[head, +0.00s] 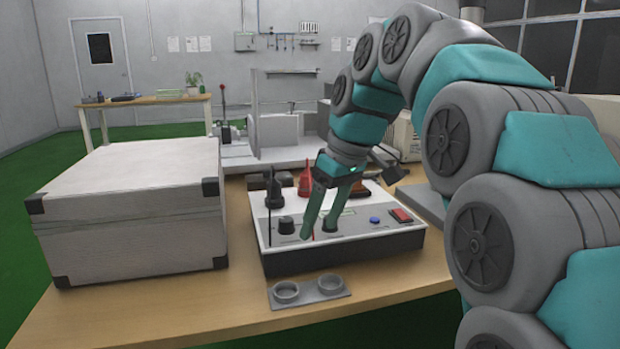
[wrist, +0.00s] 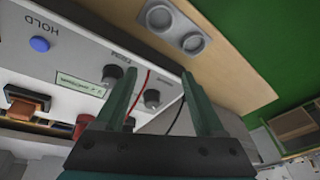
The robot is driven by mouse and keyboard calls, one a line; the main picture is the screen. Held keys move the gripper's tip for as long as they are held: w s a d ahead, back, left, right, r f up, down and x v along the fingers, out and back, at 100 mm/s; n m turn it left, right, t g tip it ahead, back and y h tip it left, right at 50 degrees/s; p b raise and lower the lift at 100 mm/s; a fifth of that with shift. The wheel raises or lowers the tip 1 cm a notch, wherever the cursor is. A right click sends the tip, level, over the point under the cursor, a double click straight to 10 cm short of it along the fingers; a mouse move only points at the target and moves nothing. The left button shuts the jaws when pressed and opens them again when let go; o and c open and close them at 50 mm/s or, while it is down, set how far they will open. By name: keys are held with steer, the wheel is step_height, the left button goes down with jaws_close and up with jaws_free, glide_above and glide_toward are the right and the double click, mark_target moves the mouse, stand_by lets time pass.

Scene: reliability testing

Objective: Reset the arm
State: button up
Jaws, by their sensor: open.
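My gripper (head: 322,215) is open and empty, pointing down just over the front panel of the white test device (head: 400,242). In the wrist view my gripper's fingers (wrist: 163,92) are apart, with a black knob (wrist: 152,98) and a red wire (wrist: 140,92) showing between them. Another black knob (wrist: 112,75) is by the left finger. I cannot tell whether a finger touches the panel. My arm (head: 400,80) arches in from the right side of the head view.
A large white case (head: 135,215) stands left of the device. A grey plate with two round cups (head: 308,291) lies in front on the wooden table (head: 190,312). The device carries a blue button (head: 375,220) and a red switch (head: 400,215). Black and red probes stand at its back.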

steer(key=s+d+f+m+g+h, duration=0.1)
steer(key=s+d+f+m, duration=0.2)
steer(key=s+f, duration=0.5)
steer(key=s+d+f+m+g+h, duration=0.1)
steer(key=s+d+f+m, duration=0.2)
steer(key=s+d+f, duration=0.2)
steer(key=s+d+f+m+g+h, duration=0.1)
steer(key=s+d+f+m, duration=0.2)
steer(key=s+f, duration=0.8)
steer(key=s+d, duration=0.2)
steer(key=s, duration=0.5)
steer(key=shift+f, duration=0.35)
